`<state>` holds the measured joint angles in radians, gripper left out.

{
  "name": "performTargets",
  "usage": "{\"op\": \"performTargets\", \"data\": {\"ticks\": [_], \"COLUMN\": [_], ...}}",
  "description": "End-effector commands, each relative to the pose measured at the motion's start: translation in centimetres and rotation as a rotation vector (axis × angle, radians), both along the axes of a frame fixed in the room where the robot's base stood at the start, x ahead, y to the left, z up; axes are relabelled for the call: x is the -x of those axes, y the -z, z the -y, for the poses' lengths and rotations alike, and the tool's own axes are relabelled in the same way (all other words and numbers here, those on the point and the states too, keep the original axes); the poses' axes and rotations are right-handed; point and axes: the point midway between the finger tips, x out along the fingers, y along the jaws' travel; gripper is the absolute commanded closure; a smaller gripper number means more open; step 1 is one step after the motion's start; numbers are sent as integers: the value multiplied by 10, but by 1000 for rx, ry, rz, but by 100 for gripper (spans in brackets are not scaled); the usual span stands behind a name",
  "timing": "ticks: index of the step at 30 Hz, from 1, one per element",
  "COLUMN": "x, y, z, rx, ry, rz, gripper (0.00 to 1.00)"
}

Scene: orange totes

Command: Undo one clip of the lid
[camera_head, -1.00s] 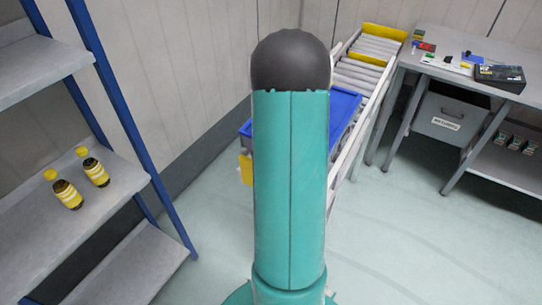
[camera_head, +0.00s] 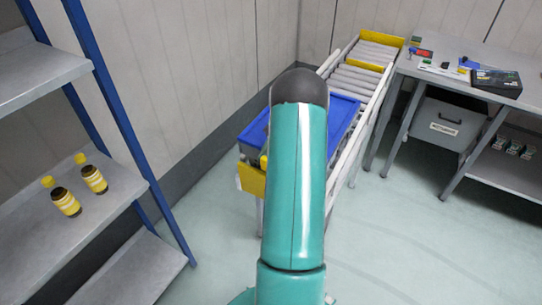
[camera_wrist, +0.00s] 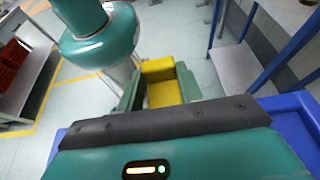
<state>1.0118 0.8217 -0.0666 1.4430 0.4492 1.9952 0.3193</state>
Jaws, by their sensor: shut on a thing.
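A blue lid (camera_head: 342,108) lies on the near end of the roller conveyor in the head view, partly hidden behind my arm. Its blue edge also shows at both sides of the wrist view (camera_wrist: 293,112). My gripper (camera_wrist: 158,86) has its green fingers on either side of a yellow piece that looks like the clip (camera_wrist: 165,94), and is shut on it. The clip sits just beyond the lid's edge in the wrist view. I cannot tell whether it is still fastened. The gripper is hidden behind my arm in the head view.
The conveyor (camera_head: 362,78) runs back along the wall, with a yellow plate (camera_head: 252,180) at its near end. A shelf (camera_head: 110,190) with two bottles stands left. A workbench (camera_head: 455,75) with small items stands right. Open floor lies between conveyor and workbench.

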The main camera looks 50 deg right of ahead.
Motion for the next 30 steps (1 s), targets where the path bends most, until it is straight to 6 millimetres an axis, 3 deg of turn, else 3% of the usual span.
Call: {"op": "performTargets", "data": {"ticks": [14,15,18,30], "x": [0,0,0,0], "y": [0,0,0,-1], "z": [0,0,0,0], "rx": [-17,-17,-17,-16], "ry": [0,0,0,0], "rz": [-2,-2,-2,-1], "gripper": [87,60,42,42]}}
